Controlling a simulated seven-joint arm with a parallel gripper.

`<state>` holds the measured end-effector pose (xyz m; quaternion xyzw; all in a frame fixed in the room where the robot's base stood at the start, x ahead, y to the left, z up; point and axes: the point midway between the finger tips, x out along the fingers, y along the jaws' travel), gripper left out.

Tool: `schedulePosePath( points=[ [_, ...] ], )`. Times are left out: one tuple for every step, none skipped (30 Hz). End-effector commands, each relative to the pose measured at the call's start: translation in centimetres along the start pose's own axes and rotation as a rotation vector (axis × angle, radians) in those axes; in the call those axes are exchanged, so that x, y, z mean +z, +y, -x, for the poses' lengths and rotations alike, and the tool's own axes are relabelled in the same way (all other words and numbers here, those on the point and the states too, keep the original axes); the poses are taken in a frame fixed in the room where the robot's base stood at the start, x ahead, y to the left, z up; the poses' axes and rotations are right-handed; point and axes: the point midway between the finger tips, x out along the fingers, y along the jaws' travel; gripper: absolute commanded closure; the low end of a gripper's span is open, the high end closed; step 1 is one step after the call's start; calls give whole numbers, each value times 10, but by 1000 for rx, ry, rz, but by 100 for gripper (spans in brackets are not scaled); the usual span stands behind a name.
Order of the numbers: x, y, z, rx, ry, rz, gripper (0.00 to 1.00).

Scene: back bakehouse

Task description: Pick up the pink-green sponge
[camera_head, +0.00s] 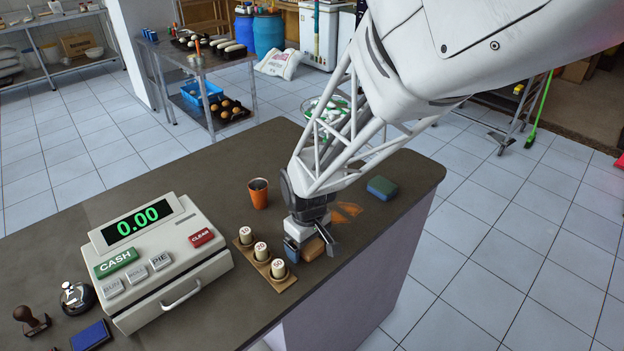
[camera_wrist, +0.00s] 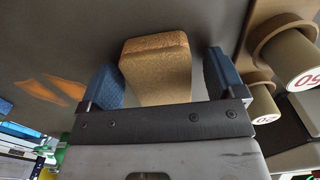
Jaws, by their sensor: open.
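I see no sponge that is clearly pink and green. A small block with a green top and blue side (camera_head: 382,188), sponge-like, lies on the counter to the right of my gripper, apart from it. My gripper (camera_head: 311,246) is low over the counter's front part, pointing down, its jaws open. A brown, rounded block (camera_head: 314,249) is between its fingers; the wrist view shows the same block (camera_wrist: 157,72) between the two blue finger pads, with a gap on the right side. On the left, the pad and block overlap in view, so contact is unclear.
On the dark counter (camera_head: 215,160), a wooden holder (camera_head: 244,247) with several numbered pegs stands just left of my gripper. An orange cup (camera_head: 258,194) is behind it. A cash register (camera_head: 155,262) is further left. A flat orange patch (camera_head: 347,210) marks the counter behind my gripper.

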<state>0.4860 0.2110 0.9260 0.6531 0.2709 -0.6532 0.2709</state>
Motion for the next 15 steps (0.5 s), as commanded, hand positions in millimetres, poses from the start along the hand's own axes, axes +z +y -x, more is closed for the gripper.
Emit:
schedulePosePath(
  points=[
    [0, 0, 0, 0, 0, 0, 12],
    [0, 0, 0, 0, 0, 0, 12],
    [0, 0, 0, 0, 0, 0, 12],
    [0, 0, 0, 0, 0, 0, 12],
    [0, 0, 0, 0, 0, 0, 12],
    [0, 0, 0, 0, 0, 0, 12],
    [0, 0, 0, 0, 0, 0, 12],
    [0, 0, 0, 0, 0, 0, 12],
    [0, 0, 0, 0, 0, 0, 18],
    [0, 0, 0, 0, 0, 0, 22],
    [0, 0, 0, 0, 0, 0, 27],
    [0, 0, 0, 0, 0, 0, 33],
    [0, 0, 0, 0, 0, 0, 38],
    [0, 0, 0, 0, 0, 0, 42],
    [0, 0, 0, 0, 0, 0, 48]
  ],
)
